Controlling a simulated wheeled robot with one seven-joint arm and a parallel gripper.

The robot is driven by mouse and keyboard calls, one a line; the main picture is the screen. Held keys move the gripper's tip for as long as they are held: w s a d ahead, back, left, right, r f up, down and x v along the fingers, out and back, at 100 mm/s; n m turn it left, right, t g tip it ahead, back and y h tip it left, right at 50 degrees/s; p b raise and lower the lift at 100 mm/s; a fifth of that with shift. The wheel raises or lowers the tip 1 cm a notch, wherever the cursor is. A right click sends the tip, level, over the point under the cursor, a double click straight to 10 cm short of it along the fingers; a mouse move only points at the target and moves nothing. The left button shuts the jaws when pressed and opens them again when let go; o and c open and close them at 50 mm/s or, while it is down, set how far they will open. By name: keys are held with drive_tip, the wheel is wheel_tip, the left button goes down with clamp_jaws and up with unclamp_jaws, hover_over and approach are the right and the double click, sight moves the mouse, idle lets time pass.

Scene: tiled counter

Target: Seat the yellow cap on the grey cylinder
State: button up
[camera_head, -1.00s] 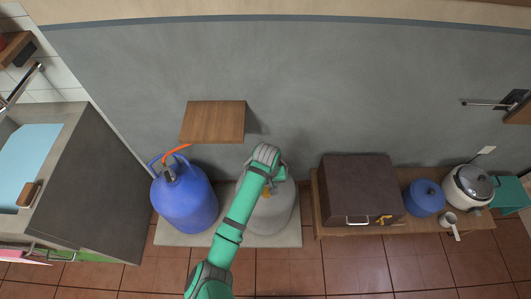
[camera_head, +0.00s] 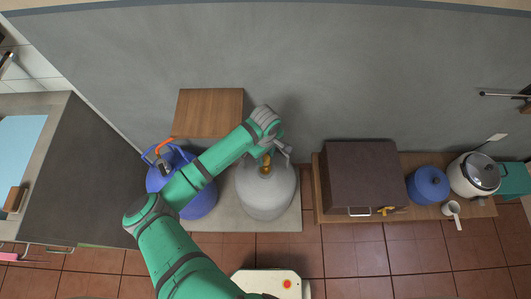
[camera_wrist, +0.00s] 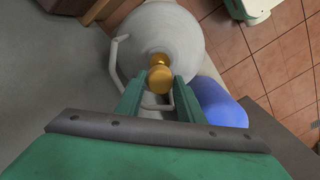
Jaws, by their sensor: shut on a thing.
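The grey cylinder (camera_head: 266,194) stands upright on a pale slab, with a brass-gold fitting and a handle on top. It also shows in the wrist view (camera_wrist: 178,32). My gripper (camera_head: 267,155) is over the cylinder's top. In the wrist view its two green fingers are on either side of the gold-yellow cap (camera_wrist: 160,80), and it is shut on it. The cap is in line with the gold fitting (camera_wrist: 158,60). They overlap in the picture, so I cannot tell whether the cap is fully seated. In the head view my gripper partly hides the cap.
A blue cylinder (camera_head: 200,204) with an orange hose stands close on the left. A wooden shelf (camera_head: 208,112) juts from the wall behind. To the right, a low bench holds a brown box (camera_head: 362,174), a blue pot (camera_head: 428,185) and a cooker (camera_head: 475,175). A small yellow item (camera_head: 385,210) lies by the box.

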hover_over(266, 167)
drive_tip(key=shift+w+a+f, duration=0.1)
drive_tip(key=shift+f, duration=2.25)
drive_tip(key=shift+f, duration=1.75)
idle(0.9)
drive_tip(key=o, duration=1.2)
wheel_tip(266, 167, up, 11)
drive_tip(key=shift+f, duration=0.1)
